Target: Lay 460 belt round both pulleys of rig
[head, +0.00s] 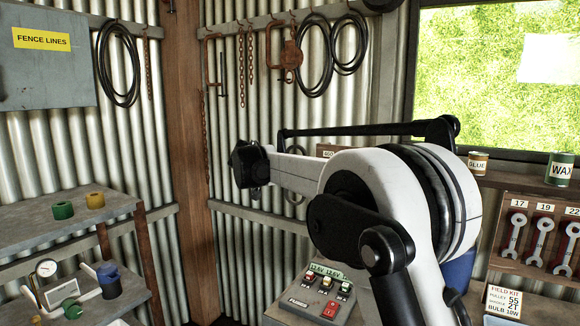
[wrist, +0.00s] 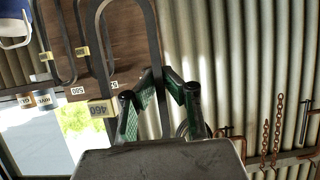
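In the wrist view, which is upside down, a dark belt loop with a tan 460 tag (wrist: 101,109) shows close up. One strand of this belt (wrist: 155,40) runs down between the two fingers of my gripper (wrist: 160,82). The pads are close to the strand; I cannot tell whether they press on it. In the head view my gripper is hidden behind my arm, and a small 460 label (head: 328,153) shows beyond it. A green round piece (head: 62,210) and a yellow one (head: 95,200), possibly the rig's pulleys, stand on the grey bench at the left.
Other tagged belts (wrist: 68,40) hang beside the 460 belt in the wrist view. A switch box (head: 312,292) stands low in the head view, with a wrench rack (head: 535,230) and field kit card (head: 503,302) at the right. Chains (head: 241,75) hang on the wall.

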